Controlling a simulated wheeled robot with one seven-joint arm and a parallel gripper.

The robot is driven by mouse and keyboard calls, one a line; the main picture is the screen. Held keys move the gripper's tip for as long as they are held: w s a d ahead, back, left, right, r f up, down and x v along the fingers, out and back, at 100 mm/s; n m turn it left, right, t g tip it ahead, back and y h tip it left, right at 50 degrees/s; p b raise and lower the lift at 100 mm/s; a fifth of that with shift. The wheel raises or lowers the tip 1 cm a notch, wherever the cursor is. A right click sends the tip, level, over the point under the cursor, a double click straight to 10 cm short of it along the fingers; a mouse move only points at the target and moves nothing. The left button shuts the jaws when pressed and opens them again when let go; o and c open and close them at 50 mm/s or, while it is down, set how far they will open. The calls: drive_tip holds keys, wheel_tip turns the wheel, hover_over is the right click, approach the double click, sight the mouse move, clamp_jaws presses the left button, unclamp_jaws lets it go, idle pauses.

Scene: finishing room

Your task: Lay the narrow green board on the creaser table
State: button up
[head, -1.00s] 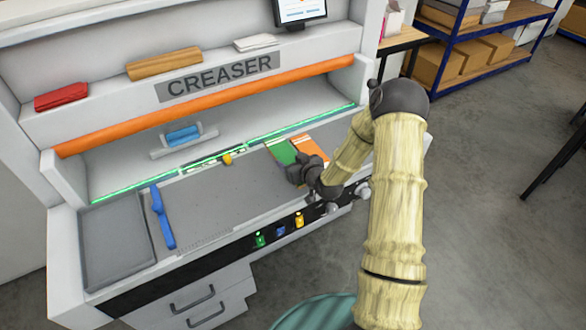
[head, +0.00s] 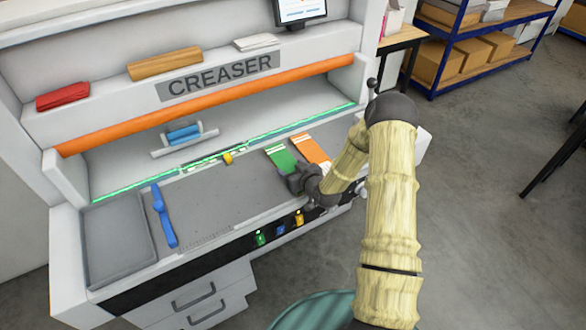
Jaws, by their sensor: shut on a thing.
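The narrow green board (head: 281,158) is at the right part of the creaser table (head: 205,203), with pale stripes at its far end. My gripper (head: 296,181) is shut on its near end, which the jaws hide. The board looks flat and low over the grey surface; I cannot tell whether it touches it. An orange board (head: 311,149) with pale stripes lies just right of the green one, with a narrow gap between them.
A blue bar tool (head: 163,215) lies left on the table, beside a dark grey pad (head: 116,240). A yellow piece (head: 228,158) sits at the back slot. An orange roller bar (head: 205,107) spans above. The table's middle is clear.

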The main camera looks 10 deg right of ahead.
drive_tip(key=shift+f, duration=0.2)
drive_tip(key=o, duration=1)
drive_tip(key=shift+r, duration=0.1)
drive_tip(key=shift+r, duration=0.15)
drive_tip(key=b+v, duration=0.2)
drive_tip(key=v, duration=1)
drive_tip(key=shift+r, duration=0.1)
